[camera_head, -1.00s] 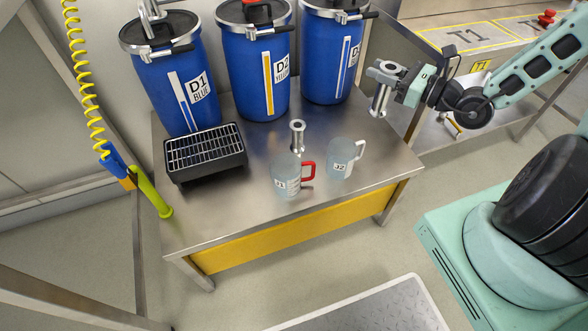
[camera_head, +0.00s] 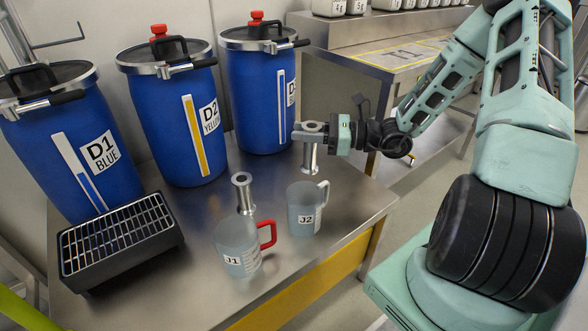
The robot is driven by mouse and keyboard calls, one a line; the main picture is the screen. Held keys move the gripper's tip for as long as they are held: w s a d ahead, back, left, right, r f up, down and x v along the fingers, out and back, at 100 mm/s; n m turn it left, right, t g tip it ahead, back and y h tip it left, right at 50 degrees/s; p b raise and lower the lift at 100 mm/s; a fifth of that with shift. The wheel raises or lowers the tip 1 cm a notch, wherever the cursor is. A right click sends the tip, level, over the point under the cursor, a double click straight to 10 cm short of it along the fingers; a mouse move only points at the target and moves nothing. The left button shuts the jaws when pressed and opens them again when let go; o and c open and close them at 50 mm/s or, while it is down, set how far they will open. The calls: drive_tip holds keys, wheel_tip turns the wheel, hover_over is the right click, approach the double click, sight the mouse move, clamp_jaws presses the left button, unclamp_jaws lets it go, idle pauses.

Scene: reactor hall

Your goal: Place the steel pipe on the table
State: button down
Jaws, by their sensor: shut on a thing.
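My gripper (camera_head: 309,133) is at the right end of the steel table (camera_head: 345,225), shut on a steel pipe (camera_head: 309,158). The pipe is upright, with a flanged end, and hangs below the jaws over the tabletop behind jug J2. I cannot tell whether its lower end touches the table. A second flanged steel piece (camera_head: 243,192) of similar look stands on the table behind jug J1, to the left of the held pipe.
Clear jug J1 (camera_head: 236,247) with a red handle and jug J2 (camera_head: 303,208) with a white handle stand near the front. A black grated tray (camera_head: 118,240) is at left. Blue drums D1 (camera_head: 75,150), D2 (camera_head: 172,125) and a third (camera_head: 258,95) line the back.

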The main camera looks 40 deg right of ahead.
sight(304, 166)
wheel_tip(304, 166, down, 5)
drive_tip(key=shift+f+b, duration=0.2)
drive_tip(key=shift+b, duration=1.05)
drive_tip(key=shift+r, duration=0.1)
drive_tip(key=c, duration=1.1)
unclamp_jaws()
drive_tip(key=shift+f, duration=0.2)
